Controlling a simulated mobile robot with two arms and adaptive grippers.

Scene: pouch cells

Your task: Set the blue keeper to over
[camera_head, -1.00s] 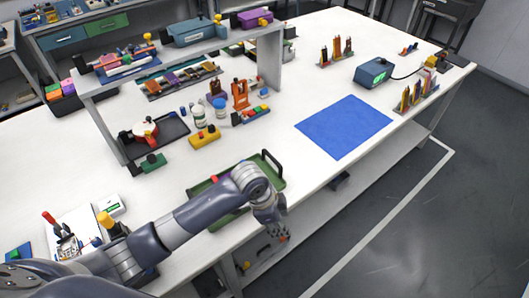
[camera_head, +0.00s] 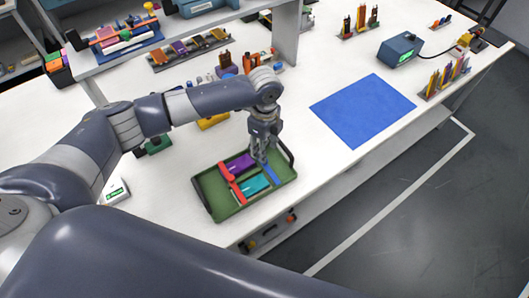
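A green tray (camera_head: 224,213) lies on the white bench near its front edge. In it are a purple pouch cell (camera_head: 240,163) and a teal pouch cell (camera_head: 251,186). A red bar (camera_head: 231,180) lies along their left ends. The blue keeper (camera_head: 270,175) is a narrow strip at their right side, beside the cells rather than across them as far as I can see. My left gripper (camera_head: 262,160) points down at the far end of the blue keeper. Its fingers overlap that end, and I cannot tell if they touch or grip it. My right gripper is not in view.
A blue mat (camera_head: 362,110) lies clear to the right of the tray. The tray has a dark raised handle (camera_head: 288,155) near my gripper. A blue box with a green display (camera_head: 401,49) stands beyond the mat. A small white scale (camera_head: 115,191) is at the left.

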